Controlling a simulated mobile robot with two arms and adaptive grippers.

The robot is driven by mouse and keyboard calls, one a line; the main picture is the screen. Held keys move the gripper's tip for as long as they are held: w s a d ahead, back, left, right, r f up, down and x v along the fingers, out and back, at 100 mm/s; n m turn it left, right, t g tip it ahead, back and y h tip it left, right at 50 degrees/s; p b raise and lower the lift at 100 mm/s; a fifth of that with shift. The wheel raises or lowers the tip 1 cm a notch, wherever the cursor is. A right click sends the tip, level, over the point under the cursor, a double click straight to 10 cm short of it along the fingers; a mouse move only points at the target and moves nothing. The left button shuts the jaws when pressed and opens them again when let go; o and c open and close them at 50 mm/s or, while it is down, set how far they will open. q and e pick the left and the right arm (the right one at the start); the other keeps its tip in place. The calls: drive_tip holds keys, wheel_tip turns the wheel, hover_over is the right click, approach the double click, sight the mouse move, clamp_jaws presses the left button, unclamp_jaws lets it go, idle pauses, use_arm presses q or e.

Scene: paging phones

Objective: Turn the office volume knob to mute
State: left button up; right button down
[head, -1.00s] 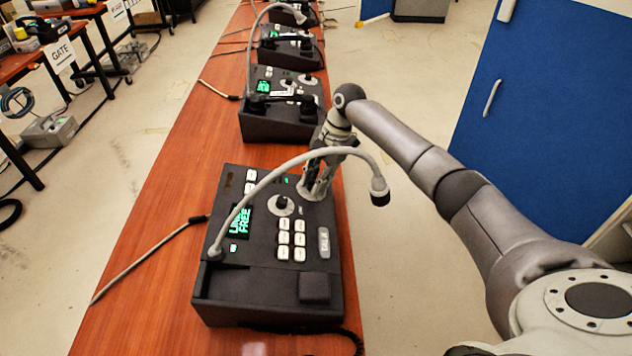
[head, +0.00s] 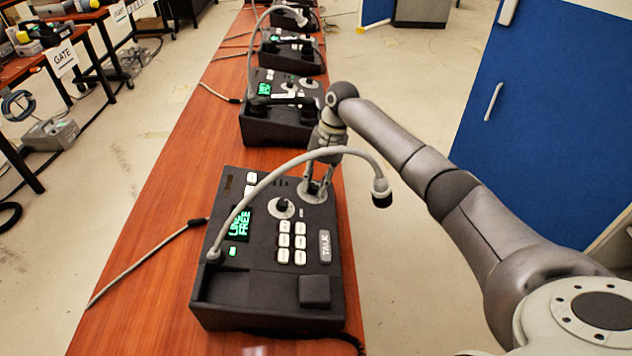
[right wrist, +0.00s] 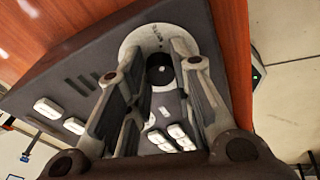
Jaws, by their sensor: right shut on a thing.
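The near black paging phone (head: 255,300) stands on the wooden counter, its screen reading LINE FREE. My right gripper (head: 316,188) points down at the knob in the phone's far right corner, which has a white round dial plate (head: 307,197). In the right wrist view the dark knob (right wrist: 160,72) sits between the fingers, and the gripper is shut on it. A second knob (head: 281,208) sits nearer the middle of the panel, apart from the gripper. My left gripper is not in view.
A grey gooseneck microphone (head: 300,158) arches over the phone, passing in front of my right gripper. Several more phones (head: 275,125) stand farther along the counter (head: 165,235). A blue cabinet (head: 545,110) is at the right. Open floor lies between counter and cabinet.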

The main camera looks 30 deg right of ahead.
drive_tip(key=shift+r, duration=0.1)
drive_tip(key=c, duration=1.2)
unclamp_jaws()
drive_tip(key=shift+c, duration=0.2)
drive_tip(key=v, duration=1.2)
